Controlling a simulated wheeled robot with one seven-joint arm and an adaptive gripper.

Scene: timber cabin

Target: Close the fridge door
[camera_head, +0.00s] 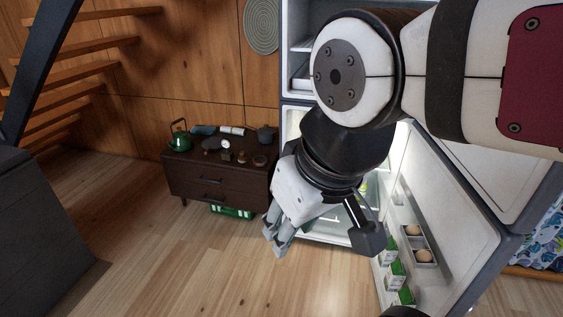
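The fridge (297,20) stands at the top middle, and my arm covers much of its front. Its lower door (450,215) stands open, swung out to the right, with its inner side and shelves facing me. A second white door panel (505,175) shows above and behind it, also swung out, partly hidden by my arm. My gripper (277,236) hangs in front of the lit lower compartment, left of the open door and apart from it.
Door shelves hold eggs (412,230) and green-white cartons (396,274). A dark cabinet (215,182) with a green kettle (180,140) stands left of the fridge, a green crate (232,212) beneath. Stairs (75,75) rise at left. The wooden floor (200,270) is clear in front.

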